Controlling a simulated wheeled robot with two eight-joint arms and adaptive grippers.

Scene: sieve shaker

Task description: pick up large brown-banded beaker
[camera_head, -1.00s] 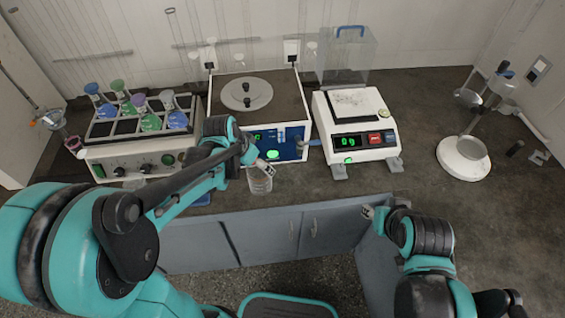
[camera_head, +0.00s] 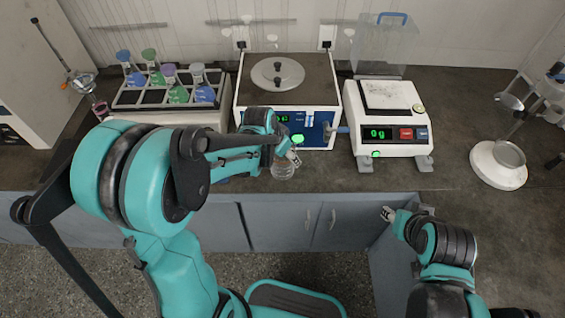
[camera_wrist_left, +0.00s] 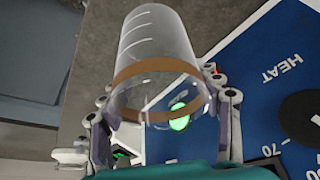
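The large brown-banded beaker (camera_wrist_left: 160,65) is clear, with graduation marks and a brown band. It fills the space between my left gripper's fingers (camera_wrist_left: 160,108) in the left wrist view. A finger lies along each side; I cannot tell whether both press on the glass. In the head view the beaker (camera_head: 282,171) is at the bench front, before the hotplate, with my left gripper (camera_head: 293,158) at its upper part. I see no clear gap under it. My right gripper (camera_head: 388,214) is small in view, in front of the bench edge and away from the beaker; its opening is unclear.
The blue-fronted hotplate (camera_head: 321,136) stands close behind the beaker. A balance (camera_head: 395,143) reading 0 g is to its right, and a rack (camera_head: 128,98) of coloured flasks to the left. A ring-based stand (camera_head: 484,171) is far right. Bench front between balance and stand is clear.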

